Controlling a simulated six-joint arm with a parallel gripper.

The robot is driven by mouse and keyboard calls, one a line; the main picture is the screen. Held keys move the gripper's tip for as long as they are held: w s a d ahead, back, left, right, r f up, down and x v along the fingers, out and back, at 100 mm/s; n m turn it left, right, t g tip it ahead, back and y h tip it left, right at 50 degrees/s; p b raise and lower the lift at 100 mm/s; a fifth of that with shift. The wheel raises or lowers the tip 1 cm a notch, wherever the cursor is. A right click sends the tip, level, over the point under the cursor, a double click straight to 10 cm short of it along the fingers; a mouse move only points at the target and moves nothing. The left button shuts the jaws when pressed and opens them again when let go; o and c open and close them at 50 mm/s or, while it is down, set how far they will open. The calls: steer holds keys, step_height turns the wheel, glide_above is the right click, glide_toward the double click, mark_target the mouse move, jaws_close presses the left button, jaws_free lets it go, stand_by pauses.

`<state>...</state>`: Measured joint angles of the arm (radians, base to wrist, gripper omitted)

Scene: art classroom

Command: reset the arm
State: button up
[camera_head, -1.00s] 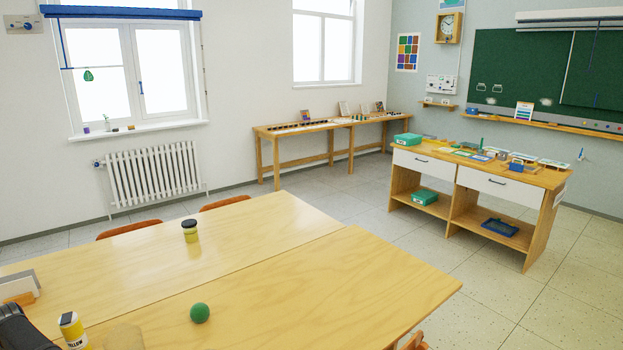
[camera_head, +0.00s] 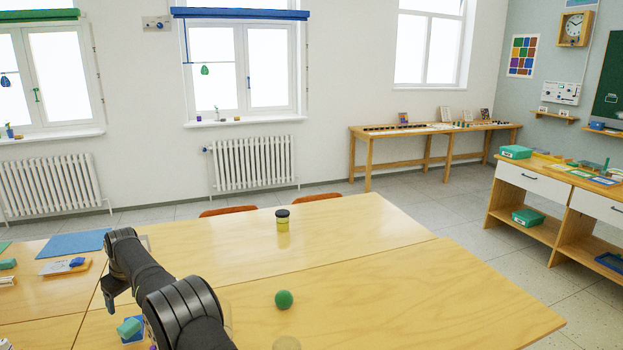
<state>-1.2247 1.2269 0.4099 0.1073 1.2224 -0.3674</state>
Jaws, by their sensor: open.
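My dark arm (camera_head: 151,277) reaches in from the bottom edge, left of centre, and bends at a joint over the wooden table (camera_head: 345,283). Beyond that bend a dark link points down and to the left, close to the left part of the table. I cannot make out any gripper fingers; the end of the arm is hidden or too small to tell. A green ball (camera_head: 284,299) lies on the table to the right of the arm. A jar with a black lid and yellow contents (camera_head: 283,221) stands upright farther back. The arm is apart from both in the picture.
A blue sheet (camera_head: 75,243) and a small board with a blue item (camera_head: 66,266) lie at the left. A tan round thing (camera_head: 286,343) shows at the bottom edge. The table's right part is clear.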

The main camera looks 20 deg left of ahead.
mark_target(128, 325)
steer(key=x, duration=1.2)
steer(key=shift+f, duration=0.15)
step_height(128, 325, up, 9)
steer(key=w+d+r+m+t, duration=0.1)
steer(key=w+d+r+m, duration=0.15)
steer(key=w+d, duration=0.65)
steer(key=w+d+r+m+t, duration=0.1)
steer(key=w+d+m, duration=0.35)
steer(key=w, duration=0.95)
steer(key=w+d+f+m, duration=0.1)
steer(key=w+d, duration=0.1)
steer(key=d, duration=0.9)
steer(key=w+d+f+m, duration=0.1)
steer(key=w+d, duration=0.2)
steer(key=d, duration=0.8)
steer(key=w+d+f+h, duration=0.1)
steer(key=w+d, duration=0.1)
steer(key=d, duration=0.9)
steer(key=shift+w+d+f+m+t, duration=0.25)
steer(key=shift+w+f+m+t, duration=0.05)
steer(key=shift+w+m, duration=0.1)
